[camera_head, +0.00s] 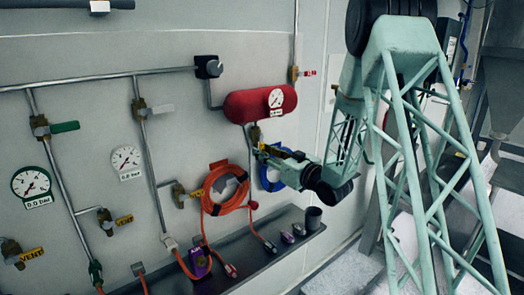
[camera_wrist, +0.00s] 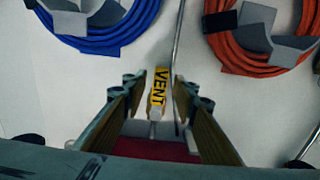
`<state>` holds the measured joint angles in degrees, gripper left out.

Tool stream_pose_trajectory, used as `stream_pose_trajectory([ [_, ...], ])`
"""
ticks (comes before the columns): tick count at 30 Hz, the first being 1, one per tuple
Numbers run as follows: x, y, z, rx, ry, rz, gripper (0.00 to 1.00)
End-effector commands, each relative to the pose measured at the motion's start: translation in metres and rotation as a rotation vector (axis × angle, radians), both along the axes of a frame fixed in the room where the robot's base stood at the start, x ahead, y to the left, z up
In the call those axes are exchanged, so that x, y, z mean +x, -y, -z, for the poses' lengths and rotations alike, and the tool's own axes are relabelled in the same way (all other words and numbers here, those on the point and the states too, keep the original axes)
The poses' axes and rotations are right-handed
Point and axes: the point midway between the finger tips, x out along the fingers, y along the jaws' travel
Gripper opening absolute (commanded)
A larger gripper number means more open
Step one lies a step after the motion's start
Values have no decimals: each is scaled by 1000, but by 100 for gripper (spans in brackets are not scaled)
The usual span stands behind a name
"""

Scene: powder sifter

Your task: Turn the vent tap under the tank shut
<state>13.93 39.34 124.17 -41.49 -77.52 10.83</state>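The red tank (camera_head: 260,103) with a gauge is mounted on the wall. Its vent tap (camera_head: 255,133) sits just below it, partly hidden by my gripper. In the wrist view the tap's yellow handle marked VENT (camera_wrist: 158,88) points away from the tank, whose red body (camera_wrist: 150,149) shows at the bottom. My gripper (camera_wrist: 160,98) is open, with one finger on each side of the handle in the picture. Gaps show on both sides, and I cannot tell whether the fingertips reach its depth. In the head view my gripper (camera_head: 264,151) is close below the tank.
A coiled orange hose (camera_head: 226,188) hangs left of my gripper and a coiled blue hose (camera_head: 271,172) hangs behind it. A thin pipe (camera_wrist: 176,45) runs beside the handle. A dark shelf (camera_head: 265,250) juts out below. Other VENT taps (camera_head: 122,220) are further left.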

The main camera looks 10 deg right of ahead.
Motion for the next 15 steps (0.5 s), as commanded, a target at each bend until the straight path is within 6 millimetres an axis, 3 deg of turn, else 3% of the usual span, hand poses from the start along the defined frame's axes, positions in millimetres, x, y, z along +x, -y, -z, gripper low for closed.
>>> stream_pose_trajectory([
  [15, 11, -5, 0, 0, -1, 1, 26],
])
